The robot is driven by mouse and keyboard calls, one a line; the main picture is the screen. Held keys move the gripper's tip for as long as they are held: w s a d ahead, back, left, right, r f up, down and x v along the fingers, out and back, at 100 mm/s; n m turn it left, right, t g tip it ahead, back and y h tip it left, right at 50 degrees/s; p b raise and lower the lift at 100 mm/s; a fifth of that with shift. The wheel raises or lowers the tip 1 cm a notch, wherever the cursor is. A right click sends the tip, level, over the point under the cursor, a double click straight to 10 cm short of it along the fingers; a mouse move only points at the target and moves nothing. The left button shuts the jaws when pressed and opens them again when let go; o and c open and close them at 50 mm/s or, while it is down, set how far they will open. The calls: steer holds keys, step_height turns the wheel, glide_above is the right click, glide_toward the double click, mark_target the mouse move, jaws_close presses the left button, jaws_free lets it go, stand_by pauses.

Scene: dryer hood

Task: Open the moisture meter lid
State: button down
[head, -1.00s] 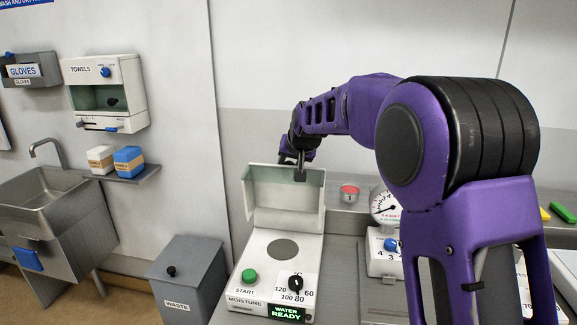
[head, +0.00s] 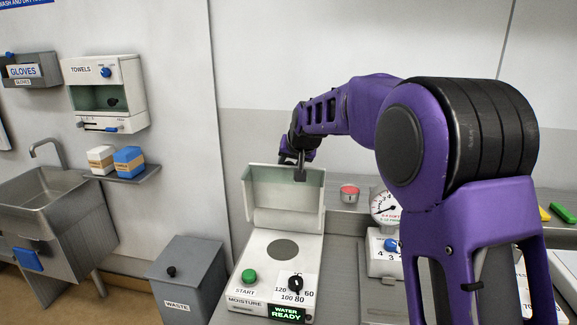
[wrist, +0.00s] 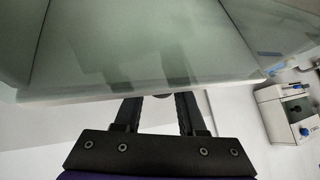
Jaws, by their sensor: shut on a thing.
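The moisture meter (head: 257,268) is a white box with a green START button, a black dial and a green WATER READY display. Its lid (head: 285,196) stands raised at the back, roughly upright, with the round grey plate below uncovered. My gripper (head: 300,172) is at the top edge of the lid, toward its right side. In the wrist view the lid (wrist: 150,45) fills the upper part, and the dark fingers (wrist: 160,112) reach its edge. The gripper is shut on the lid's edge; the fingertips are partly hidden behind it.
A pressure gauge device (head: 386,235) and a red button (head: 349,192) stand right of the meter. The wall is close behind the lid.

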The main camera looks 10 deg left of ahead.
steer(key=shift+s+d+f, duration=0.1)
steer(key=shift+d+f, duration=0.2)
steer(key=shift+f, duration=0.3)
steer(key=c, duration=0.8)
jaws_free()
steer(key=shift+o, duration=1.4)
steer(key=shift+r, duration=0.1)
steer(key=shift+a+r, duration=0.1)
steer(key=shift+r, duration=0.05)
steer(key=shift+s+r, duration=0.2)
steer(key=shift+r, duration=0.3)
steer(key=v, duration=1.6)
steer(key=shift+d, duration=0.2)
steer(key=shift+r, duration=0.15)
